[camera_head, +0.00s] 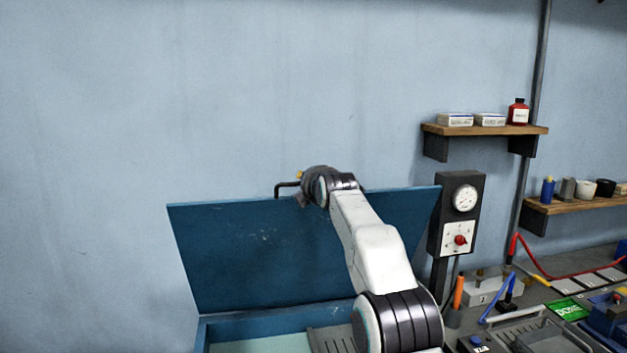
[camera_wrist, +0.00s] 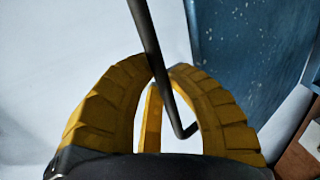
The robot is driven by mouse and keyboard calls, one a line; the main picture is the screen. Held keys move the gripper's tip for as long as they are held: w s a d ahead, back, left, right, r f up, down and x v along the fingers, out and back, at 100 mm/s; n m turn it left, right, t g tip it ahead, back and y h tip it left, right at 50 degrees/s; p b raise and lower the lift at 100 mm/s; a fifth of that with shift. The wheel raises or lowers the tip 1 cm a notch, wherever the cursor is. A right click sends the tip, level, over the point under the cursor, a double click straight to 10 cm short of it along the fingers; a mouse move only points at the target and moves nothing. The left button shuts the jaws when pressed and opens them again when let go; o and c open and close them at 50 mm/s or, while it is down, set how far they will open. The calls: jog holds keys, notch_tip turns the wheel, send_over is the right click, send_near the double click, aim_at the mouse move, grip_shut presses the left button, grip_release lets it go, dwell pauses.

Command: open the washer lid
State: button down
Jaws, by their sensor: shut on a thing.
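The washer lid (camera_head: 250,250) is a blue panel standing raised and steeply tilted at the back of the blue washer (camera_head: 265,325). A dark bar handle (camera_head: 285,185) sits at its top edge. In the wrist view the handle (camera_wrist: 147,35) runs between the yellow fingers of my gripper (camera_wrist: 160,75), which is shut on it. The lid (camera_wrist: 245,55) fills the upper right there. In the head view my wrist hides most of the gripper and part of the handle. The washer's inside shows pale below the lid.
A gauge box (camera_head: 460,215) on a post stands just right of the lid. A wooden shelf (camera_head: 485,129) with boxes and a red bottle hangs above it. A bench with cables, tools and a green-labelled item (camera_head: 567,309) is at the lower right. The wall at left is bare.

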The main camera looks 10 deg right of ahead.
jog(key=shift+w+r+p, duration=0.4)
jog(key=shift+w+p, duration=0.1)
jog(key=shift+w, duration=0.35)
jog(key=c, duration=1.1)
grip_release()
jog(key=shift+s, duration=0.2)
jog(key=shift+v, duration=5.8)
